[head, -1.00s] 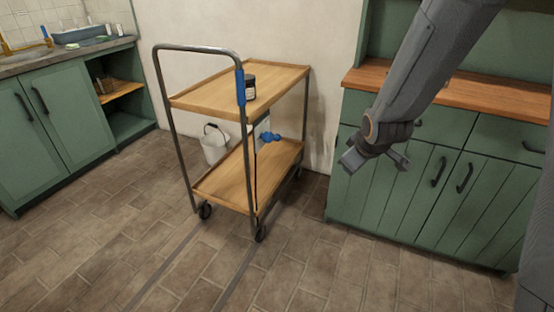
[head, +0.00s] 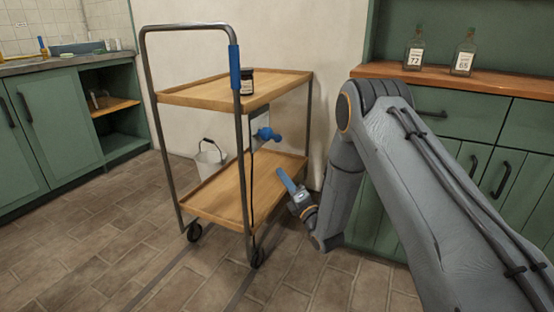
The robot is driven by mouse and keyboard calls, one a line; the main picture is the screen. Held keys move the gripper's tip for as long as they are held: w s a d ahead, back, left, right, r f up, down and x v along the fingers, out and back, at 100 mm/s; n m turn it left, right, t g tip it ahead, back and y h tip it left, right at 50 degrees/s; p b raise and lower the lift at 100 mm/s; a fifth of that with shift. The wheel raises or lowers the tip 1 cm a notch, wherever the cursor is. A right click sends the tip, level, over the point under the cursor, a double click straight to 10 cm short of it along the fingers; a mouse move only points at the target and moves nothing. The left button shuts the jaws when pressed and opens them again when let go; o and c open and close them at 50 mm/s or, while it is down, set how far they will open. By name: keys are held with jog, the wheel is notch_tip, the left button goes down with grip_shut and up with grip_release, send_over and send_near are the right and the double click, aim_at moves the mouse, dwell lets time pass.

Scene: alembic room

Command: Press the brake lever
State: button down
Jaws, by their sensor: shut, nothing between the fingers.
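The trolley (head: 174,98) has two wooden shelves in a grey tube frame. A blue knobbed part (head: 265,136), which looks like the brake lever, sticks out from a pale plate on the trolley's right side, between the shelves. A blue sleeve (head: 235,67) wraps the upright of the push handle. My gripper (head: 285,178) is shut and empty, low to the right of the trolley. Its tip points up and left, below and slightly right of the blue knob, apart from it in the picture. Their depth apart is hard to tell.
A white bucket (head: 209,160) is behind the trolley. A green cabinet (head: 480,115) with two bottles on top stands at right, partly behind my arm. Tiled floor (head: 110,235) is clear in front.

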jog(key=shift+a, duration=0.1)
dwell(0.3)
jog(key=w+a+r+b, duration=0.2)
jog(key=w+r+b, duration=0.2)
jog(key=w, duration=0.6)
jog(key=shift+a+r, duration=0.4)
jog(key=shift+w+b, duration=0.15)
jog(key=shift+b, duration=0.15)
